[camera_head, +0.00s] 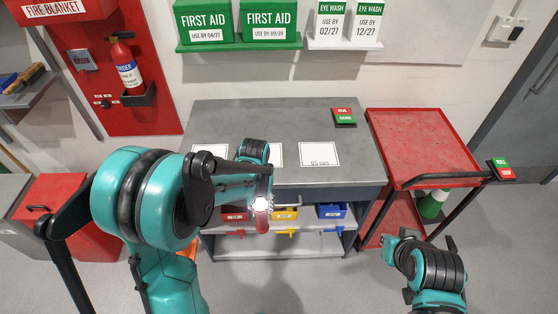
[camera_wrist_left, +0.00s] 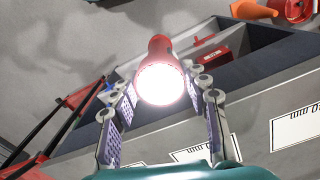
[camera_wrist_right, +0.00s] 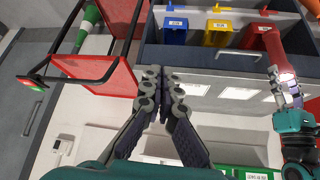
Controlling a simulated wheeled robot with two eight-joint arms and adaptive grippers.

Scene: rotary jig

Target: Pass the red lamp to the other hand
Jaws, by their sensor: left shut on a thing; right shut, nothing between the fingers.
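The red lamp (camera_head: 261,221) is lit, with a bright white end, and hangs in front of the grey workbench in the head view. My left gripper (camera_head: 262,190) is shut on it. In the left wrist view the lamp (camera_wrist_left: 160,72) sits between the fingers, its glowing face towards the camera. My right gripper (camera_wrist_right: 161,75) is shut and empty in the right wrist view. In the head view it is off to the lower right, well apart from the lamp. The right wrist view shows the lamp (camera_wrist_right: 274,52) and left gripper at its right edge.
The grey workbench (camera_head: 330,112) has white marked sheets on top and a shelf of red, yellow and blue bins (camera_head: 332,211) below. A red trolley (camera_head: 415,140) stands right of it. A fire extinguisher (camera_head: 127,70) hangs on the wall.

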